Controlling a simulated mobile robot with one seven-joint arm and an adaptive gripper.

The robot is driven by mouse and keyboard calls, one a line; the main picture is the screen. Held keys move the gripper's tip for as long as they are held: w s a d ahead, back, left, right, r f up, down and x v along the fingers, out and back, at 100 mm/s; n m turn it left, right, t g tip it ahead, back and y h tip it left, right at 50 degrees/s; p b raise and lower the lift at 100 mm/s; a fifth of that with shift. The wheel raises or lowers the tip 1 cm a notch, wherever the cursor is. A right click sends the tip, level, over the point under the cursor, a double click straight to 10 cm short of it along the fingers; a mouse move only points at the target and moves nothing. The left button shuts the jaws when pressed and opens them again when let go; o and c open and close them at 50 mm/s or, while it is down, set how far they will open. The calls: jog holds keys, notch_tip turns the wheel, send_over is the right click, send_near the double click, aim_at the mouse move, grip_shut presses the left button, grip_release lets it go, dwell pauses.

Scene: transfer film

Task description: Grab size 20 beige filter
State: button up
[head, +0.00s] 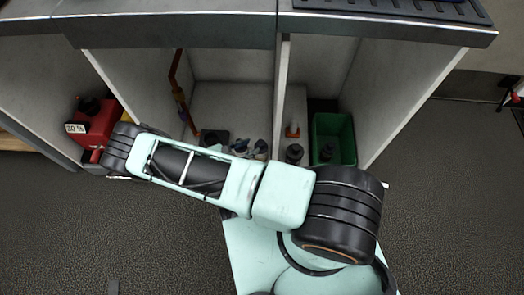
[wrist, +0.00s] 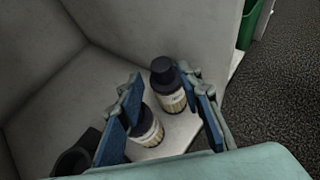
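No item that I can make out as a beige size 20 filter shows; no such label is readable. Two dark-capped bottles with beige labels stand on the pale compartment floor in the wrist view: a farther bottle (wrist: 168,93) and a nearer bottle (wrist: 147,131). My gripper (wrist: 166,112) is open, its blue-padded fingers spread apart. The nearer bottle shows between the fingers, and the farther one is close to the right finger; contact cannot be told. In the head view my arm hides most of the gripper.
A dark object (wrist: 76,158) lies at lower left in the wrist view. In the head view, a red container (head: 97,122) marked 20 % stands left, and a green bin (head: 335,132) right. Pale partitions (head: 281,90) divide the compartments. Dark floor is clear in front.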

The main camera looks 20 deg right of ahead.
aim_at(259, 144)
jog(key=b+x, duration=0.2)
jog(key=x, duration=0.5)
jog(key=shift+d+f, duration=0.15)
jog(key=shift+f, duration=0.1)
jog(key=shift+c, duration=0.2)
grip_shut()
